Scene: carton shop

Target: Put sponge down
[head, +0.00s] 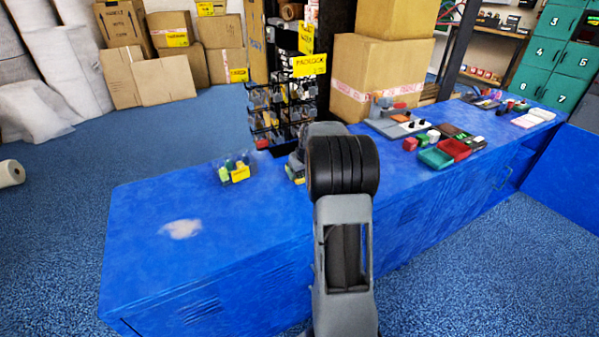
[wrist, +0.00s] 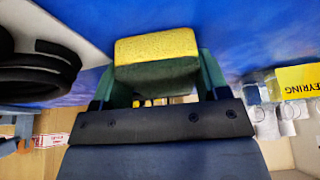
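A sponge (wrist: 156,47), yellow on one face with a dark green layer on the other, sits between the two green fingers of my gripper (wrist: 158,72) in the wrist view. The fingers touch it at both sides, so my gripper is shut on it. In the head view my arm hides most of the gripper, which is over the blue counter (head: 140,250). A small yellow patch (head: 298,181) shows beside the arm there; I cannot tell if it is the sponge. Whether the sponge touches the counter is also unclear.
A small keyring display (head: 235,172) stands left of my arm. A whitish smear (head: 180,229) marks the otherwise bare left end of the counter. A black padlock rack (head: 285,110) stands behind. Red and green trays (head: 436,157) and a large carton (head: 378,75) are to the right.

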